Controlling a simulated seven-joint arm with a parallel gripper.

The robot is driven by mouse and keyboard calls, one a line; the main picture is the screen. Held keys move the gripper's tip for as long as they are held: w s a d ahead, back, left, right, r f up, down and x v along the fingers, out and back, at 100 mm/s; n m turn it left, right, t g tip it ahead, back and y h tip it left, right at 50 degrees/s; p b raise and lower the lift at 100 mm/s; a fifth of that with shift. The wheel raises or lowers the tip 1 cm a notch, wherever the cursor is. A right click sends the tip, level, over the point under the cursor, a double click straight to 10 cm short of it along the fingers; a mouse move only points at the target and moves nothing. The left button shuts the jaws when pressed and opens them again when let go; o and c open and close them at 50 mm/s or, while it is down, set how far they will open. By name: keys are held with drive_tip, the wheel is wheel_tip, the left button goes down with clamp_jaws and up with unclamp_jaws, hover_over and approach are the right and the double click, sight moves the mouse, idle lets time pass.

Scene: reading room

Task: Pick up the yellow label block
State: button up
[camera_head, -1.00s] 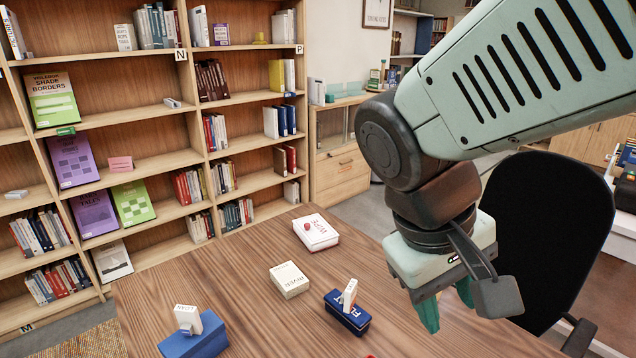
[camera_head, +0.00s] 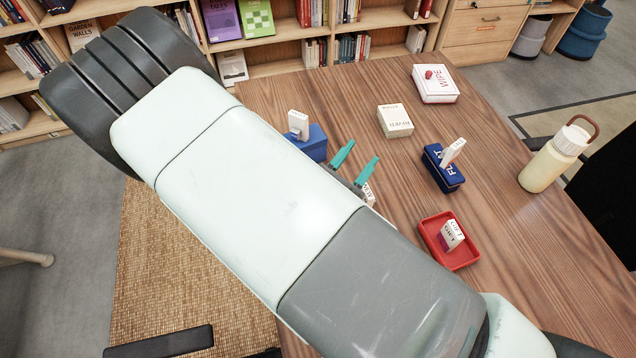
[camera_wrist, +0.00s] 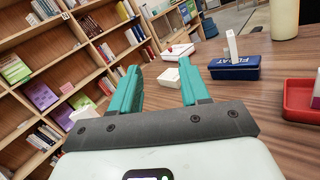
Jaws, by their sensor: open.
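I cannot make out a clearly yellow label block in either current view. My gripper (camera_head: 355,163) is open and empty above the table, left of the middle; its teal fingers also show in the wrist view (camera_wrist: 157,68). A white lettered block (camera_head: 369,196) shows just beside my gripper, mostly hidden by my arm. Other pale lettered blocks stand on a blue box (camera_head: 315,146), on a navy box (camera_head: 441,176) and in a red tray (camera_head: 434,226): a white block (camera_head: 298,123), a leaning white block (camera_head: 453,152) and a white and purple block (camera_head: 451,236).
A cream box (camera_head: 395,120) and a white box (camera_head: 436,85) with a red piece on top lie toward the back of the wooden table (camera_head: 500,130). A cream bottle (camera_head: 553,160) stands at the right. Bookshelves (camera_head: 285,72) line the back. My arm hides the table's left front.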

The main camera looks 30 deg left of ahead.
drive_tip(key=s+a+f+n+g+y, duration=0.1)
drive_tip(key=s+a+f+n+y, duration=0.1)
drive_tip(key=s+f+n+y, duration=0.1)
drive_tip(key=s+a+f+n+g+y, duration=0.1)
drive_tip(key=s+a+f+n+y, duration=0.1)
drive_tip(key=f+n+y, duration=0.2)
drive_tip(key=s+a+f+n+g+y, duration=0.2)
drive_tip(key=s+f+n+y, duration=0.1)
drive_tip(key=f+n+y, duration=0.1)
drive_tip(key=shift+s+f+y, duration=0.3)
drive_tip(key=shift+f+y, duration=0.2)
drive_tip(key=shift+f, duration=0.35)
drive_tip(key=shift+x, duration=2.4)
drive_tip(key=shift+a, duration=0.1)
clamp_jaws()
